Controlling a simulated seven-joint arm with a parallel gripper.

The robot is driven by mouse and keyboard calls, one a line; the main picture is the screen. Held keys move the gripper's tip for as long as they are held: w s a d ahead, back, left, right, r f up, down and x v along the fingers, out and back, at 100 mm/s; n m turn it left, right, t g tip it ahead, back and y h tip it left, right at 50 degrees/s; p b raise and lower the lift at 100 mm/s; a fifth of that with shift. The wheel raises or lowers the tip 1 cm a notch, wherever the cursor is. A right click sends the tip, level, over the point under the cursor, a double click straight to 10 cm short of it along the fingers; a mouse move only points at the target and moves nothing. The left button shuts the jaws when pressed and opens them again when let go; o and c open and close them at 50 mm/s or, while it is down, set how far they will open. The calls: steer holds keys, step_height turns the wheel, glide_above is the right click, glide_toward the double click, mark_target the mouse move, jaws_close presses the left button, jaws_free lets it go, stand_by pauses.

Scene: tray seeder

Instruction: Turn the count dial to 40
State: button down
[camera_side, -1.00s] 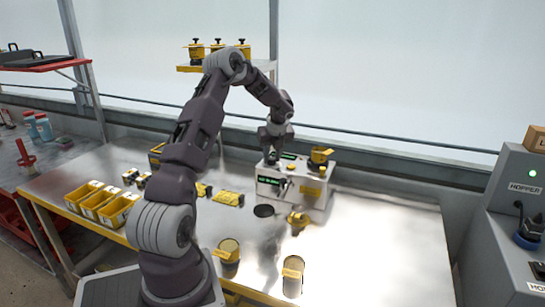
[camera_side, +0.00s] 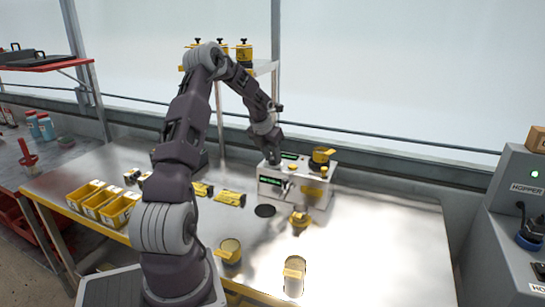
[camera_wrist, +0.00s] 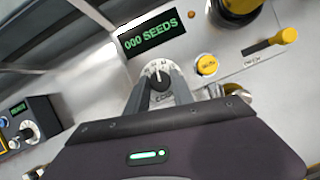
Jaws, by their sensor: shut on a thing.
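The count dial (camera_wrist: 159,78) is a black knob with a white pointer mark, on the pale panel of the seeder (camera_side: 310,197). In the wrist view my gripper (camera_wrist: 158,80) has one finger on each side of the knob and is shut on it. The pointer faces roughly up in the picture; the scale numbers are too small or hidden to read. The green display (camera_wrist: 151,38) above the dial reads "000 SEEDS". In the side view my gripper (camera_side: 272,157) is at the seeder's top left, its fingertips hard to make out.
A yellow button (camera_wrist: 207,65) and a yellow-handled lever (camera_wrist: 283,37) lie right of the dial. A second unit with a small display (camera_wrist: 18,108) stands left. Yellow bins (camera_side: 80,199) and several jars stand on the bench, with bare metal at right.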

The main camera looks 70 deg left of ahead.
steer(key=shift+m+h, duration=0.3)
steer(key=shift+m, duration=0.5)
steer(key=c, duration=1.1)
jaws_free()
